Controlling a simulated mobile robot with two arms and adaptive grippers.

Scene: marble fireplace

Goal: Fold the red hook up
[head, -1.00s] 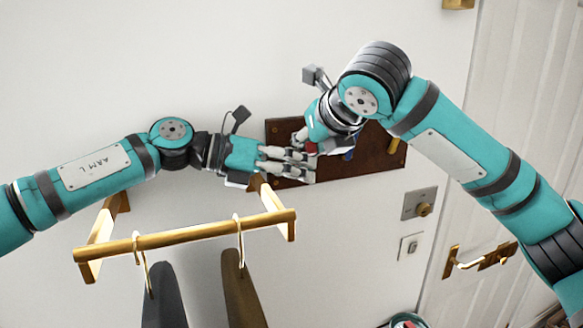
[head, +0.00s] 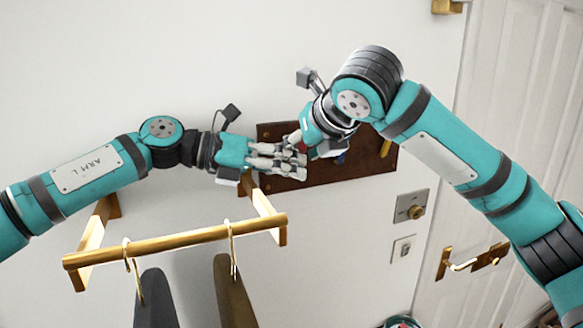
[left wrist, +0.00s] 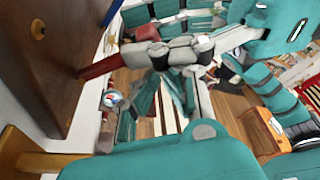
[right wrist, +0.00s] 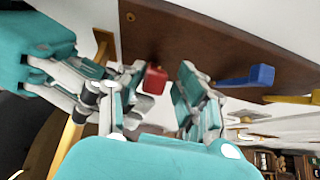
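The red hook (right wrist: 155,80) sticks out from the dark brown wall board (head: 350,178). It also shows in the left wrist view (left wrist: 102,67), where a grey finger of the right gripper is close to its outer end. My right gripper (right wrist: 162,95) is open, with its fingers on either side of the hook. I cannot tell whether they touch it. My left gripper (left wrist: 165,82) has its fingers together and empty, beside the hook and below the right gripper. In the head view the grippers hide the hook.
A blue hook (right wrist: 250,77) and a yellow hook (head: 385,148) are on the same board, right of the red one. A wooden rail (head: 180,240) with hangers juts out below left. A light switch (head: 402,248) and a white door (head: 510,130) are on the right.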

